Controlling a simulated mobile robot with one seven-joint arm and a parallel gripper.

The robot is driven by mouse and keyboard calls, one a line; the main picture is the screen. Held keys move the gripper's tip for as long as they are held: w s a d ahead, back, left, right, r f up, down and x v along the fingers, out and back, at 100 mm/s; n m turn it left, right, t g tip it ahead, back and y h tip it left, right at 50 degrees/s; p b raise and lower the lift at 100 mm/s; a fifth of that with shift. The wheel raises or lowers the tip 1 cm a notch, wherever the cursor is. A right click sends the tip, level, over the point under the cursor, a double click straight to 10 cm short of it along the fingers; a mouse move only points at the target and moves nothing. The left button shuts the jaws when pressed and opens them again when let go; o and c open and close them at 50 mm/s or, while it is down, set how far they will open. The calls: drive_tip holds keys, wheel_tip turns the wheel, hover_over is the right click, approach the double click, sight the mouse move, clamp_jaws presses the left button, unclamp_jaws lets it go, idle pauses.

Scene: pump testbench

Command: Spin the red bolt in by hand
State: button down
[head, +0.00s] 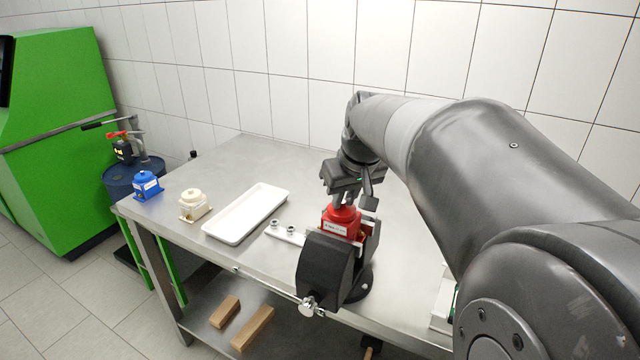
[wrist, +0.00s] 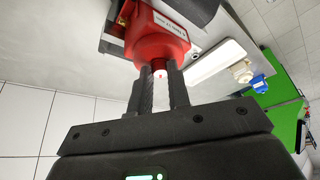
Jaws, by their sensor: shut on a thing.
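A red pump (head: 341,222) sits upright in the dark vise (head: 324,266) near the table's front edge. In the wrist view the red pump (wrist: 160,38) shows close up, its neck towards my fingers. My gripper (head: 345,197) points down onto the top of the pump. In the wrist view my gripper's (wrist: 159,76) two fingers close around a small pale and red piece at the pump's neck, which I take to be the red bolt (wrist: 160,73). The fingers hide most of it, so its depth and thread cannot be told.
A white holder (head: 283,233) with small metal bolts lies left of the vise. Beyond it are a white tray (head: 247,213), a cream pump (head: 194,205) and a blue pump (head: 146,186). A vise handle (head: 308,305) juts out over the front edge.

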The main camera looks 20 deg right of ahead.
drive_tip(key=m, duration=0.1)
drive_tip(key=m+h, duration=0.1)
drive_tip(key=m, duration=0.1)
drive_tip(key=m+h, duration=0.1)
drive_tip(key=m, duration=0.1)
drive_tip(key=shift+a+g, duration=0.25)
drive_tip(key=shift+g, duration=0.05)
drive_tip(key=m, duration=0.2)
drive_tip(key=m+h, duration=0.1)
drive_tip(key=m, duration=0.1)
drive_tip(key=m+g+h, duration=0.1)
drive_tip(key=m, duration=0.1)
drive_tip(key=shift+w+a, duration=0.2)
drive_tip(key=shift+a, duration=0.05)
drive_tip(key=c, duration=1.3)
unclamp_jaws()
drive_tip(key=shift+c, duration=0.2)
drive_tip(key=v, duration=1.1)
drive_tip(key=shift+w+d, duration=0.1)
